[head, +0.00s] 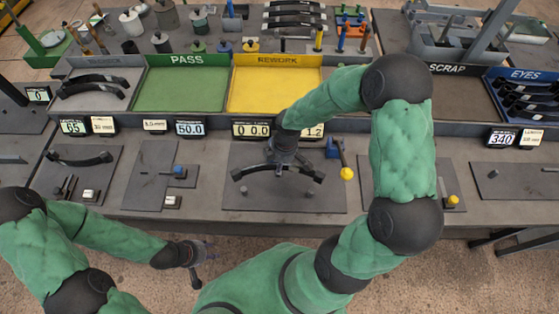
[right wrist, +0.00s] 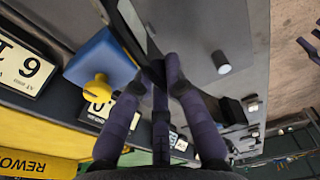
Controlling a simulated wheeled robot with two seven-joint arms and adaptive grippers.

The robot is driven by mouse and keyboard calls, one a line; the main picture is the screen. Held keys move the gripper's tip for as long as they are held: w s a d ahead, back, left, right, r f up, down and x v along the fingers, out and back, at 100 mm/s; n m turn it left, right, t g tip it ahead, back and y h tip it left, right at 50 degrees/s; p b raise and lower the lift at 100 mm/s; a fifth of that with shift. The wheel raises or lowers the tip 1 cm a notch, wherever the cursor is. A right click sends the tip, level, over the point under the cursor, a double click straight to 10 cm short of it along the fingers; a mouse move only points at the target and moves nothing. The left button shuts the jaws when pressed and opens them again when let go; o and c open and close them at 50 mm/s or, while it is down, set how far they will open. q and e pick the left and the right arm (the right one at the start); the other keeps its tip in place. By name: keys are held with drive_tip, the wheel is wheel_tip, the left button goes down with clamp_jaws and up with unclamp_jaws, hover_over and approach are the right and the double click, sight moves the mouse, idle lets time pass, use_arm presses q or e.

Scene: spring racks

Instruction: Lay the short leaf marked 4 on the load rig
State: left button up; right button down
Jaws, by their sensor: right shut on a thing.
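My right gripper (head: 281,167) is shut on a dark curved leaf (head: 305,171), gripped near its middle. The leaf lies crosswise just over the grey plate of the load rig (head: 270,202) in the head view; whether it touches the rig is unclear. No number can be read on it. Short posts stand on the plate, and a blue block with a yellow knob (head: 346,173) is at its right. In the right wrist view the purple fingers (right wrist: 170,85) close on the leaf. My left gripper (head: 196,268) hangs in front of the bench at lower left; its fingers are unclear.
Behind the rig are the green PASS tray (head: 185,88), yellow REWORK tray (head: 275,90) and dark SCRAP tray (head: 450,95). Displays (head: 252,130) line the ledge before them. Another leaf (head: 80,159) lies on the left plate. More leaves sit in the left tray and the EYES bin (head: 495,85).

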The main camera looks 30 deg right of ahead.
sight(278, 182)
drive_tip(key=shift+w+f+b, duration=0.1)
drive_tip(key=shift+f+b, duration=3.35)
drive_tip(key=shift+f, duration=0.7)
drive_tip(key=shift+s+a, duration=0.25)
drive_tip(key=shift+s, duration=0.25)
drive_tip(key=shift+f+b, duration=0.3)
drive_tip(key=shift+f, duration=0.05)
drive_tip(key=c, duration=0.7)
unclamp_jaws()
drive_tip(key=shift+s, duration=0.1)
drive_tip(key=shift+c, duration=0.2)
drive_tip(key=shift+r, duration=0.1)
wheel_tip(278, 182, up, 8)
drive_tip(key=p, duration=0.7)
